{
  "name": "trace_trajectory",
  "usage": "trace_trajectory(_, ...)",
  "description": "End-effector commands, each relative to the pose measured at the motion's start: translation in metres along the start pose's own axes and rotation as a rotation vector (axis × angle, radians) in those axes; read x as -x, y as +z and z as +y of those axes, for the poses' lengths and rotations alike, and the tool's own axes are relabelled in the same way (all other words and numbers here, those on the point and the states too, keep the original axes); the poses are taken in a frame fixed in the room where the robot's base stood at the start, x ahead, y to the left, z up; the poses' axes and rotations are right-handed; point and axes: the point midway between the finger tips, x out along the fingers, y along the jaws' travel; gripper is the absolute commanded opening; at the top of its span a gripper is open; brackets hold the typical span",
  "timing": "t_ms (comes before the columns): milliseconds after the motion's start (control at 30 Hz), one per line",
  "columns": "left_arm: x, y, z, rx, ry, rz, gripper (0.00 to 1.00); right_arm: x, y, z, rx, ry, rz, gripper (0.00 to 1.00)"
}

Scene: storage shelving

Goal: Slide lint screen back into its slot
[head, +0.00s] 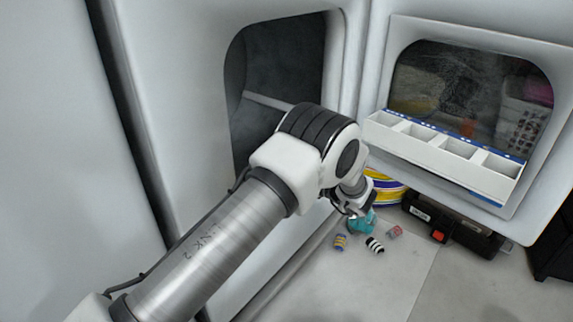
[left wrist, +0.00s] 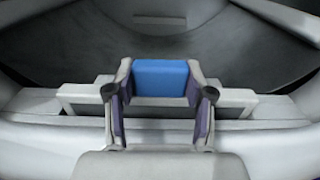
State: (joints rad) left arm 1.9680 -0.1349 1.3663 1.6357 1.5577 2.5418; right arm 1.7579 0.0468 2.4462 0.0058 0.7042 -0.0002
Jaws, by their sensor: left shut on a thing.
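In the left wrist view my left gripper (left wrist: 159,90) is shut on a blue block (left wrist: 162,74), which I take to be the lint screen's handle. A finger stands on each side of it. A pale grey frame (left wrist: 235,97) extends to both sides behind the fingers, along the light ledge (left wrist: 285,110) of a dark opening. How deep the screen sits in its slot cannot be told. In the head view my left gripper (head: 354,207) is small and low beside the white machine's opening (head: 285,65). The screen cannot be made out there. My right gripper is not in view.
An open door with a window (head: 470,85) and a white divided tray (head: 445,155) stands to the right of the arm. Small cans (head: 375,244), a striped round container (head: 386,192) and a black case (head: 455,228) are on the floor below. The front floor is clear.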

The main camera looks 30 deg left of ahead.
Motion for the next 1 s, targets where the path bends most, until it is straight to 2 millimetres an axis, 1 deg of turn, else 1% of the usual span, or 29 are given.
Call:
trace_trajectory(200,-0.001,-0.008,0.0,0.0,0.002,0.001,0.0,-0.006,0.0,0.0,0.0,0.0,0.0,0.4)
trace_trajectory(667,-0.001,-0.021,0.001,-0.001,0.002,0.001,0.0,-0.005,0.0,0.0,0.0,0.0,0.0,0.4)
trace_trajectory(700,-0.001,-0.022,0.0,-0.001,0.002,0.001,0.56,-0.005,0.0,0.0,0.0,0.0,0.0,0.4)
trace_trajectory(767,-0.001,-0.021,0.001,-0.001,0.002,0.001,0.77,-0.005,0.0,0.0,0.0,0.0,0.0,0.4)
trace_trajectory(800,-0.001,-0.021,0.001,-0.001,0.002,0.001,0.82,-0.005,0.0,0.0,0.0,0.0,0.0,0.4)
trace_trajectory(1000,0.0,-0.022,0.0,-0.001,0.001,0.001,0.82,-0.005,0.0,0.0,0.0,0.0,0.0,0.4)
